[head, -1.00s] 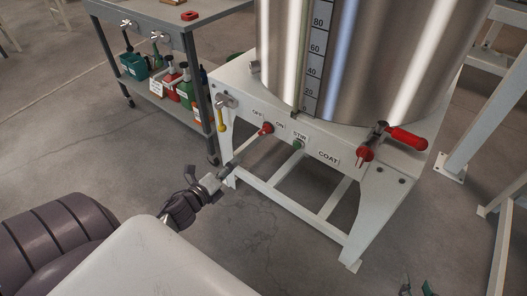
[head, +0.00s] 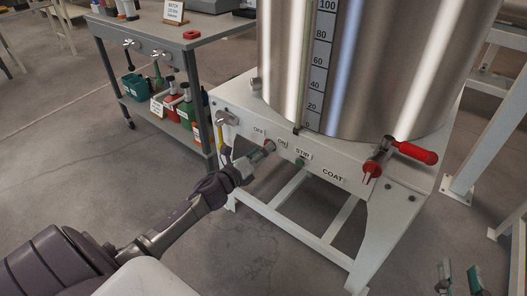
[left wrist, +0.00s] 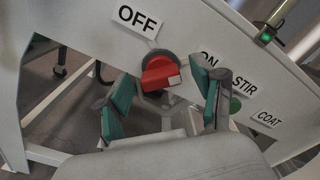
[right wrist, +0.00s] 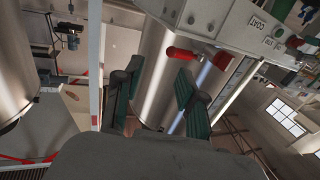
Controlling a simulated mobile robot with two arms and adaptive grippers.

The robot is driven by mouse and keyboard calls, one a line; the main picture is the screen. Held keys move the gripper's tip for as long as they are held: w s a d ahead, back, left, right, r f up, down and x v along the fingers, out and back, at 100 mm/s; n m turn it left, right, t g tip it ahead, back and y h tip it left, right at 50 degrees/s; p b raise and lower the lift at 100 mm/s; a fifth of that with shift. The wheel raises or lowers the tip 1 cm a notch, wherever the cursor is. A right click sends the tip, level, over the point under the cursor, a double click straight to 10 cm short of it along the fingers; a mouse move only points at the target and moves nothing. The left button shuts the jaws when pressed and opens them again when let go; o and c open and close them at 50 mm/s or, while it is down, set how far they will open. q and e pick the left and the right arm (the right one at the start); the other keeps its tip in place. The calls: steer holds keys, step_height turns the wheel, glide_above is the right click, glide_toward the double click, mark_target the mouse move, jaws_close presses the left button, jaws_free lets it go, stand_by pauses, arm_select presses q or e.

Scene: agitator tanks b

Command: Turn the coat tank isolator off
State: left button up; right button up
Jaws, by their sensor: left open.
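The coat tank's isolator is a red rotary knob (left wrist: 160,73) on the white panel (head: 225,103), between the OFF label (left wrist: 138,20) and the ON label (left wrist: 208,60). Its pale-marked end points toward ON. In the head view the knob (head: 269,146) is partly hidden by my left gripper (head: 256,153). In the left wrist view my left gripper (left wrist: 166,98) is open, its teal fingers on either side of the knob; I cannot tell whether they touch it. My right gripper (head: 459,279) is open and empty at the lower right, away from the panel; it also shows in the right wrist view (right wrist: 155,92).
A green STIR button (head: 299,162) and a COAT label (head: 332,175) sit right of the knob. A red-handled valve (head: 413,152) juts out below the steel tank (head: 390,70). A grey bench (head: 150,35) with bottles stands at the left.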

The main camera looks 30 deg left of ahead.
arm_select(q)
steer(key=shift+w, duration=0.55)
arm_select(e)
steer(key=shift+a+r, duration=0.1)
steer(key=shift+r, duration=0.3)
